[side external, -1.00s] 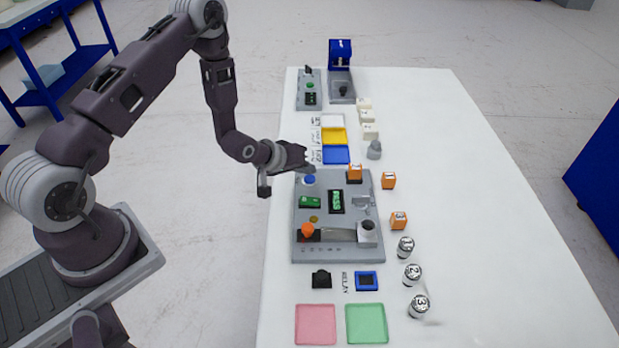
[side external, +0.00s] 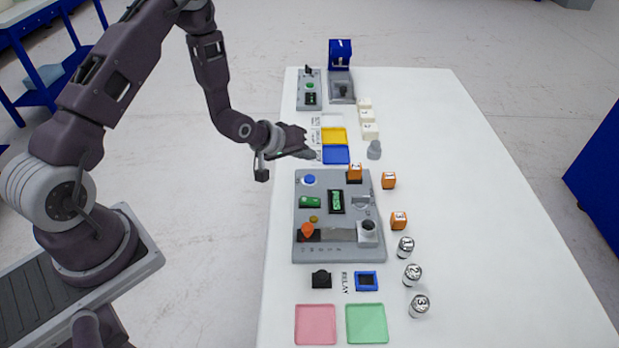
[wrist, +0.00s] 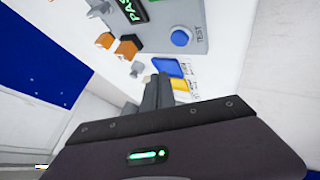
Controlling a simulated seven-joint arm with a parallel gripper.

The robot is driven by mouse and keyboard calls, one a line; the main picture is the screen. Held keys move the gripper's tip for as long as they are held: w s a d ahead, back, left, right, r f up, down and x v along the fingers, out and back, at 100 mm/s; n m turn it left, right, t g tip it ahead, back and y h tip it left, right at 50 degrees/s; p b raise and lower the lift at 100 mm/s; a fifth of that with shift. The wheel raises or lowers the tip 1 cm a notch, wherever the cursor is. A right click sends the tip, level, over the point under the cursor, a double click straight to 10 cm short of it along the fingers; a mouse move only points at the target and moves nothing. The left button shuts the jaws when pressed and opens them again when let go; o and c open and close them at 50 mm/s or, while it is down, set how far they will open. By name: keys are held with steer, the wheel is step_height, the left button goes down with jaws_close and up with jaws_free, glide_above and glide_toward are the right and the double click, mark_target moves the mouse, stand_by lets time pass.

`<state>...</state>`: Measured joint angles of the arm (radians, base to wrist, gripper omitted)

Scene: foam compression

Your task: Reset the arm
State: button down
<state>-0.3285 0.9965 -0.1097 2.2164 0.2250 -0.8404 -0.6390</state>
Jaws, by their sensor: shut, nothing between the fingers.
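My gripper (side external: 312,154) is shut and empty. In the side view it hovers at the left edge of the white table, beside the blue tray and above the far end of the grey test panel (side external: 310,256). In the wrist view the gripper (wrist: 160,82) points towards the blue tray (wrist: 168,67) and yellow tray (wrist: 180,84), with the blue TEST button (wrist: 180,38) ahead. The panel bears a green display (side external: 336,201) and an orange knob (side external: 307,230).
Orange blocks (side external: 389,181) and numbered cylinders (side external: 412,274) stand right of the panel. White blocks (side external: 369,131) and a grey weight (side external: 374,150) stand near the trays. Pink (side external: 316,325) and green (side external: 367,324) pads lie at the near end. The table's right side (side external: 480,200) is clear.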

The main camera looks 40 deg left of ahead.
steer(key=s+d+r+m+g, duration=0.1)
steer(key=s+r+m, duration=0.15)
steer(key=r, duration=0.45)
steer(key=s+d+r+m+y, duration=0.1)
steer(key=s+r, duration=0.3)
steer(key=r, duration=0.3)
steer(key=s+d+r+m+g, duration=0.1)
steer(key=s+r, duration=0.2)
steer(key=r, duration=0.5)
steer(key=s+d+r+m, duration=0.1)
steer(key=s+r+m, duration=0.1)
steer(key=s, duration=0.9)
steer(key=s+d+r+m+g, duration=0.1)
steer(key=s+r, duration=0.3)
steer(key=s, duration=0.7)
steer(key=shift+s+d+m+g+h, duration=0.3)
steer(key=shift+s+d+m, duration=0.15)
steer(key=shift+d, duration=0.3)
steer(key=c, duration=2.2)
jaws_free()
steer(key=shift+w+r, duration=0.1)
steer(key=shift+r, duration=0.05)
